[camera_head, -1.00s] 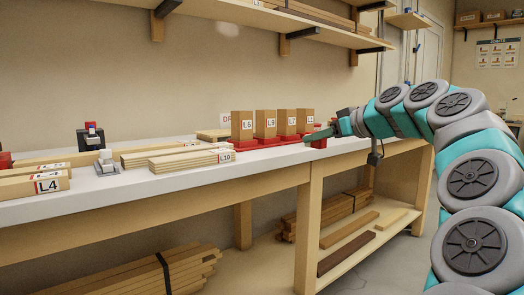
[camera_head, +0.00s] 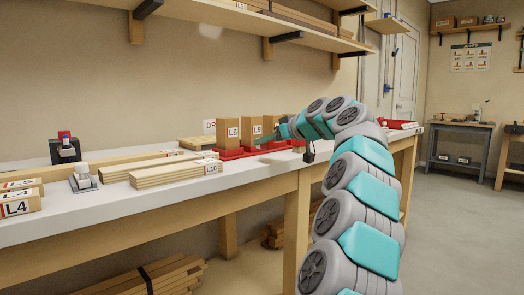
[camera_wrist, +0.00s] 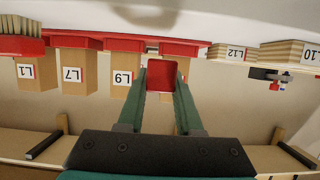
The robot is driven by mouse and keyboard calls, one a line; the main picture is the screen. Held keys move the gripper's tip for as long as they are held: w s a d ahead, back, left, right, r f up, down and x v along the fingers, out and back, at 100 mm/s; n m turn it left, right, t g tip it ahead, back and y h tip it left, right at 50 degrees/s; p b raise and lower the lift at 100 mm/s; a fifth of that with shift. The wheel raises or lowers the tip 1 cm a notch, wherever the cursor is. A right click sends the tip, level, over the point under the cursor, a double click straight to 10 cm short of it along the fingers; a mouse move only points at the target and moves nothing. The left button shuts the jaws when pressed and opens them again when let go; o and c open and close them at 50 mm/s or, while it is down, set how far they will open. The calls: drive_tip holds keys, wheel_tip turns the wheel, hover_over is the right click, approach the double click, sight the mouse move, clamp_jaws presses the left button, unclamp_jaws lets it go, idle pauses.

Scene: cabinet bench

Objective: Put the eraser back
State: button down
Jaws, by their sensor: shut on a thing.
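My gripper (camera_wrist: 162,82) is shut on a small red block, likely the eraser (camera_wrist: 162,74), which sits between the green fingertips in the wrist view. That view looks upside down. In the head view my gripper (camera_head: 260,139) is over the bench in front of the block marked L9 (camera_head: 257,128). The held block is not clear there. Upright tan blocks stand in a row on red bases (camera_head: 231,155). L6 (camera_head: 227,133) stands left of L9.
The white bench top (camera_head: 120,194) also bears planks marked L10 (camera_head: 170,174), a board marked L4 (camera_head: 18,206) and a small grey device (camera_head: 83,178). A bristled red thing (camera_wrist: 20,40) is beyond L1. A wall shelf (camera_head: 225,17) hangs above. Floor at right is clear.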

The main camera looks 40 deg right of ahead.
sight(262, 161)
drive_tip(key=shift+w+d+f, duration=0.1)
drive_tip(key=shift+w, duration=0.5)
drive_tip(key=shift+w+d+f, duration=0.1)
drive_tip(key=shift+w, duration=0.5)
drive_tip(key=shift+f, duration=1.7)
drive_tip(key=shift+f, duration=0.15)
drive_tip(key=c, duration=0.6)
unclamp_jaws()
drive_tip(key=shift+r, duration=0.3)
drive_tip(key=v, duration=1.2)
drive_tip(key=shift+a+f+b, duration=0.1)
drive_tip(key=shift+f+b, duration=0.05)
drive_tip(key=shift+b, duration=0.2)
